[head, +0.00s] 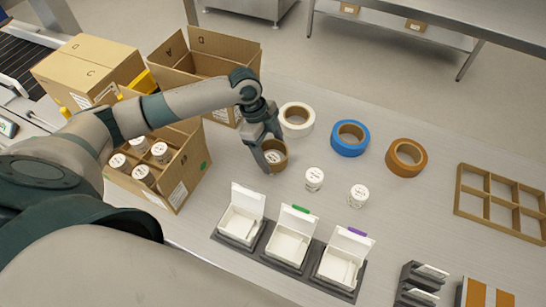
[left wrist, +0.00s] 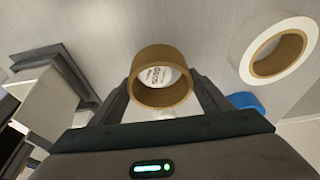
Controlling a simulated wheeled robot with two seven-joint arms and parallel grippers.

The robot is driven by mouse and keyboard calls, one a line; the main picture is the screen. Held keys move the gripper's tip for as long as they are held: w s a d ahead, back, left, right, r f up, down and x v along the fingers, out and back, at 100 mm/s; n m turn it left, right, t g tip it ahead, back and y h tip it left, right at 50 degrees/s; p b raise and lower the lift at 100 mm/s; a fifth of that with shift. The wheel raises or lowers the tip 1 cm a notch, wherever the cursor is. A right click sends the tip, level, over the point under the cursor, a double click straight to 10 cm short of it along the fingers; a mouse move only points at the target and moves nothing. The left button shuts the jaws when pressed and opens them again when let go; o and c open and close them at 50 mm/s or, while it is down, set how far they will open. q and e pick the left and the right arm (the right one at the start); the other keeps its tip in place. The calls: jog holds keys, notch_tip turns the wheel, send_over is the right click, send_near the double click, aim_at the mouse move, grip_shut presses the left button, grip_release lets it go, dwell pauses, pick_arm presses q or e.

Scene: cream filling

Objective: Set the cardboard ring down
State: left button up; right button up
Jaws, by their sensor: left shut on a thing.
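The ring (left wrist: 160,98) is between the fingers in the left wrist view too. A white-lidded jar (head: 273,157) with dark print shows through the ring's opening. The ring surrounds the lid in both views, but I cannot tell how far down the jar it sits or whether it touches the table. My right gripper is not in view.
Two white-lidded jars (head: 314,177) (head: 358,194) stand to the right. White (head: 297,131), blue (head: 349,149) and orange (head: 405,170) tape rolls lie behind them. Open white boxes (head: 241,222) stand in front. A carton (head: 185,183) with several jars is at left. A wooden divider (head: 487,213) lies far right.

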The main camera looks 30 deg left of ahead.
aim_at(271, 157)
pick_arm(q)
jog(key=shift+f, duration=0.1)
notch_tip(271, 157, down, 3)
jog(key=shift+r+p, duration=0.15)
jog(key=shift+p, duration=0.3)
jog(key=shift+f, duration=0.45)
jog(key=shift+f, duration=0.1)
jog(key=o, duration=1)
jog(key=b+v, duration=0.2)
jog(key=v, duration=1)
